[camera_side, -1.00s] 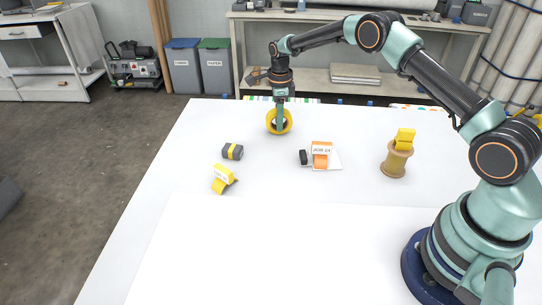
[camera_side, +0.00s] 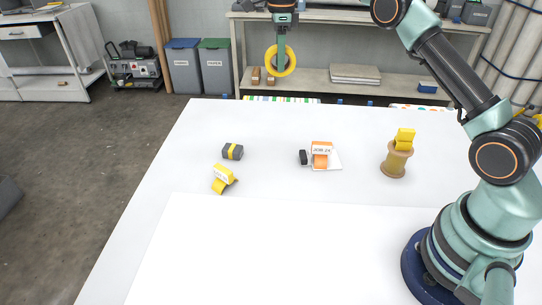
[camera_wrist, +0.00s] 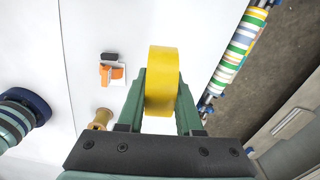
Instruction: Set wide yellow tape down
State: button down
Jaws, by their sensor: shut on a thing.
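The wide yellow tape (camera_side: 291,62) is a yellow ring that hangs upright from my gripper (camera_side: 281,48), high above the far part of the white table. In the wrist view the tape (camera_wrist: 162,82) sits between the two green fingers of my gripper (camera_wrist: 160,98), which are shut on it. The tape touches nothing else that I can see. The far side of the tape is hidden in the wrist view.
On the white table (camera_side: 300,250) are a dark block with a yellow band (camera_side: 232,152), a yellow labelled piece (camera_side: 222,178), an orange holder marked JOB 24 (camera_side: 321,155) and a wooden spool (camera_side: 394,163) with yellow on top. The table's far middle is clear.

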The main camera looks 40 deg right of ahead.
jog(key=shift+d+r, duration=0.2)
jog(key=shift+r, duration=0.1)
jog(key=s+d+m, duration=0.1)
jog(key=s+d, duration=0.5)
jog(key=d, duration=0.3)
jog(key=s+d+m, duration=0.1)
jog(key=s+d, duration=0.6)
jog(key=d, duration=0.2)
notch_tip(320, 180, down, 20)
jog(key=shift+w+r, duration=0.15)
jog(key=shift+r, duration=0.05)
jog(key=shift+f, duration=0.15)
jog(key=c, duration=0.6)
grip_release()
